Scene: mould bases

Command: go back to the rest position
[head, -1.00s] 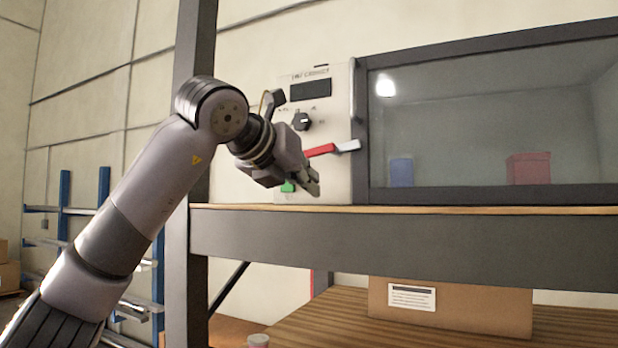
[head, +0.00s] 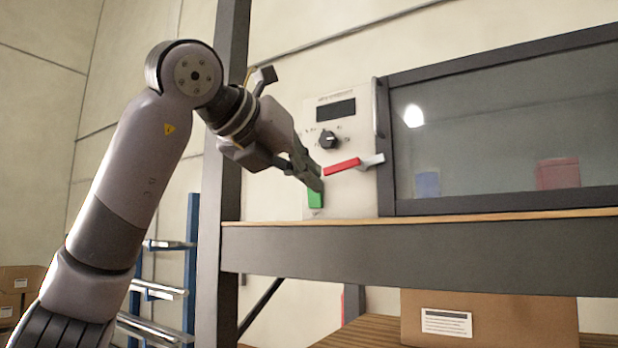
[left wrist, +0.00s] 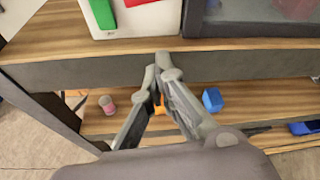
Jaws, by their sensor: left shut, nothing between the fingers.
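My left gripper (head: 318,184) is shut and empty in the head view, in front of the left part of a white control panel (head: 352,196). A green switch (head: 315,200) shows just below its fingertips; I cannot tell whether they touch. In the left wrist view the closed fingers (left wrist: 160,62) point at the shelf edge, and the green switch (left wrist: 103,14) is at the top, apart from them. A red-and-grey lever (head: 343,167) and a black knob (head: 329,140) are on the panel. My right gripper is not in view.
A glass-fronted cabinet (head: 390,150) stands right of the panel on the shelf (head: 420,245). A dark post (head: 212,250) rises behind my left arm. Below are a cardboard box (head: 540,325), a pink cup (left wrist: 107,104) and a blue block (left wrist: 212,100).

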